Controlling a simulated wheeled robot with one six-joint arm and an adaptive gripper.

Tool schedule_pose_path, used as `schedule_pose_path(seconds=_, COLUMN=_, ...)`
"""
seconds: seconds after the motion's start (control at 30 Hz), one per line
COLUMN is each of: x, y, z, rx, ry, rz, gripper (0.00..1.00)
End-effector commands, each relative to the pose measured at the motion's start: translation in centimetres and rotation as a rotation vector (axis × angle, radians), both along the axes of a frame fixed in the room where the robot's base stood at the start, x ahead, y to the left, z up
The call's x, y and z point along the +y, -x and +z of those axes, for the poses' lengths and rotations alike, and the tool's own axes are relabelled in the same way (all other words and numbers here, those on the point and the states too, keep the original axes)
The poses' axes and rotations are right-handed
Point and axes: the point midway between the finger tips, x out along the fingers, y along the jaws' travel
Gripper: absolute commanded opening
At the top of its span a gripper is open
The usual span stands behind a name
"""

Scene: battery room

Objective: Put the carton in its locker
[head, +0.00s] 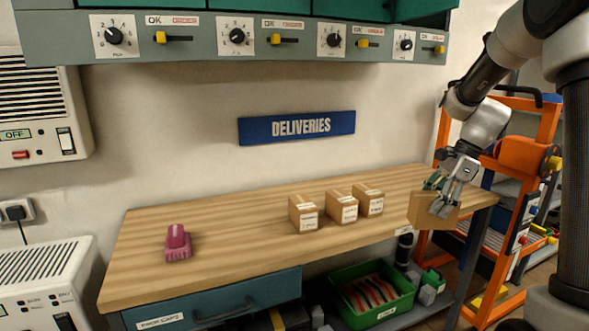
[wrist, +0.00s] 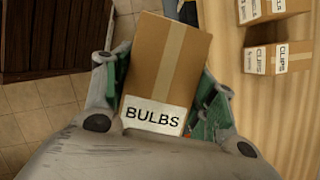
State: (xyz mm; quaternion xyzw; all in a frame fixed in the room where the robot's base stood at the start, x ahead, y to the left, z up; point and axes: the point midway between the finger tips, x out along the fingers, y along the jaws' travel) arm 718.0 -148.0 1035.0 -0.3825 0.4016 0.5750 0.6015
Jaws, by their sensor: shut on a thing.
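A brown carton (head: 432,211) with a tape strip is held in my gripper (head: 445,193) near the right end of the wooden table. In the wrist view the carton (wrist: 166,65) carries a white label reading BULBS and sits between the two green-padded fingers of my gripper (wrist: 160,95). The lockers (head: 270,35) run along the top of the head view. Each visible one has a dial, a yellow handle and an OK label strip. The dial settings and the lockers' names are too small to read, and their upper parts are cut off.
Three small cartons (head: 342,206) stand on the table (head: 230,220); two labels in the wrist view read CLIPS (wrist: 283,58). A pink stamp-like object (head: 177,243) is at the left. A green crate (head: 372,292) is below. An orange rack (head: 520,160) stands at right.

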Motion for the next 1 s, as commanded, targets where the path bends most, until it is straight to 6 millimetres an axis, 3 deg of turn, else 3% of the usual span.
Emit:
schedule_pose_path(seconds=0.2, x=1.0, y=-1.2, z=-3.3, rx=0.006, ry=-0.002, rz=0.754, gripper=0.23)
schedule_pose_path(seconds=0.37, x=2.0, y=-2.0, z=-6.9, rx=0.006, ry=-0.002, rz=1.219, gripper=0.23)
schedule_pose_path(seconds=0.5, x=3.4, y=-2.6, z=-11.5, rx=0.006, ry=-0.005, rz=1.517, gripper=0.23)
schedule_pose_path(seconds=0.7, x=5.3, y=-2.7, z=-17.0, rx=0.002, ry=-0.004, rz=1.59, gripper=0.23)
schedule_pose_path(seconds=0.8, x=6.1, y=-2.1, z=-18.8, rx=0.0, ry=-0.003, rz=1.606, gripper=0.23)
schedule_pose_path(seconds=1.0, x=6.8, y=-1.7, z=-19.8, rx=-0.004, ry=0.001, rz=1.62, gripper=0.23)
